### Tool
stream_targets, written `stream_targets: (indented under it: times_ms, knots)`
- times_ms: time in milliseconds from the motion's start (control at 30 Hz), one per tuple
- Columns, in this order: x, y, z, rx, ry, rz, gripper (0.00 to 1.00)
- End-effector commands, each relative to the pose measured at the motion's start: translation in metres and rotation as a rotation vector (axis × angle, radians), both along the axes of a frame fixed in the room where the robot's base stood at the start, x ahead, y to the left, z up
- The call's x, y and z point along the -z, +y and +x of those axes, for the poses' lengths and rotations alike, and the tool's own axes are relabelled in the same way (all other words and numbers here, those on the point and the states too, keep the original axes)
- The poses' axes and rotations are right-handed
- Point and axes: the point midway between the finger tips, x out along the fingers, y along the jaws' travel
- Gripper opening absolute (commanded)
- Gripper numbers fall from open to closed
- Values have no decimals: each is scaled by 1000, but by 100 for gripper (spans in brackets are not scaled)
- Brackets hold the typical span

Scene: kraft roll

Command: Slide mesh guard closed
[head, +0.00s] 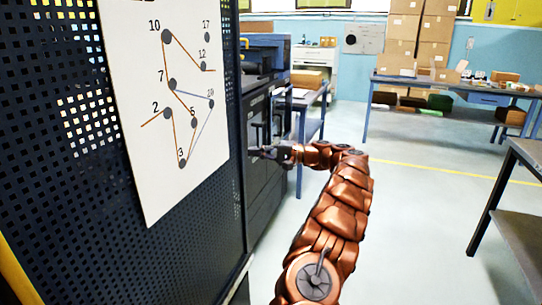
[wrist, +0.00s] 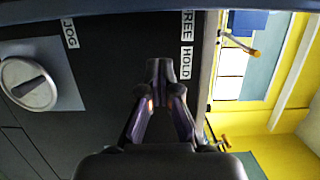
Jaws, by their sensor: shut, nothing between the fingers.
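The mesh guard (head: 60,190) is a dark blue perforated panel filling the left of the head view, with a white numbered-dot chart (head: 150,110) on it. Its right edge stands upright beside my gripper (head: 254,152). My gripper is at the end of my copper-coloured arm, with its fingers pointing left toward that edge. In the wrist view my gripper (wrist: 160,70) is shut and empty in front of a dark panel (wrist: 105,95). I cannot tell whether the fingertips touch anything.
A dark machine (head: 266,140) stands behind the guard's edge. The wrist view shows a round grey knob (wrist: 33,87) and JOG (wrist: 70,32) and HOLD (wrist: 189,78) labels. A blue table (head: 455,85) with boxes is at the back; a grey table (head: 525,190) is at right. The middle floor is clear.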

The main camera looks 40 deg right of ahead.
Motion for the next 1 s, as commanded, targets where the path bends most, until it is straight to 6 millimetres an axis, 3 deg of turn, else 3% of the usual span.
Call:
stream_targets:
  times_ms: [33, 600, 1000]
  knots:
    - [2, 7, 6, -2, 0, 1, 0]
    - [0, 30, -14, 5, -1, 4, 0]
    - [1, 36, -17, 6, 2, 1, 0]
